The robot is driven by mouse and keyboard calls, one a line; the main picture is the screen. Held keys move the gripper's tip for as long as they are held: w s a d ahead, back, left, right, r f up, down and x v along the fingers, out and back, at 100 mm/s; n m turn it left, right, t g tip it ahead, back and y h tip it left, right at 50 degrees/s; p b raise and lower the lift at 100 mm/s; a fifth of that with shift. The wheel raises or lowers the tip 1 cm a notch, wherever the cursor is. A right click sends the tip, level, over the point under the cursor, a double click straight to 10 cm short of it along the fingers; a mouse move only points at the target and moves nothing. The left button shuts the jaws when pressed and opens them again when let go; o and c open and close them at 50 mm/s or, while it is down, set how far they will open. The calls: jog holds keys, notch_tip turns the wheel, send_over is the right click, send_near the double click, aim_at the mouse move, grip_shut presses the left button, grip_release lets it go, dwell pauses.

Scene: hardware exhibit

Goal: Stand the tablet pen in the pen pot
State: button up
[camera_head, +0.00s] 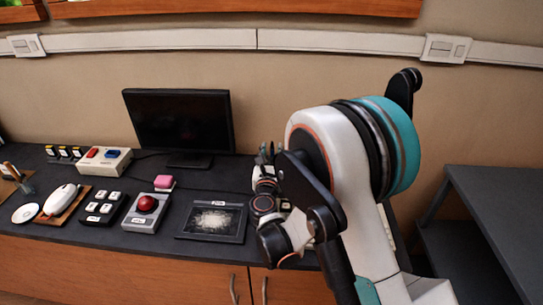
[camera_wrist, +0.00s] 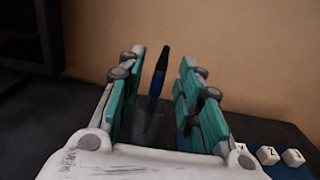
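The tablet pen (camera_wrist: 160,68), dark with a blue lower part, shows between my fingers in the wrist view. It stands nearly upright with a slight tilt. A faint see-through shape around its lower end looks like the pen pot (camera_wrist: 151,124); its outline is dim. My gripper (camera_wrist: 160,85) is open, with the teal finger pads apart and a visible gap on each side of the pen. In the head view my gripper (camera_head: 267,152) is at the back of the counter, right of the monitor; my arm hides much there, and I cannot make out the pen or pot.
A drawing tablet (camera_head: 212,220) lies on the counter, left of my arm. White keys on a blue base (camera_wrist: 268,156) sit right of my gripper in the wrist view.

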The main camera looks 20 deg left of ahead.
notch_tip(320, 180, up, 9)
jog(key=shift+r, duration=0.15)
jog(key=shift+d, duration=0.1)
dwell(0.9)
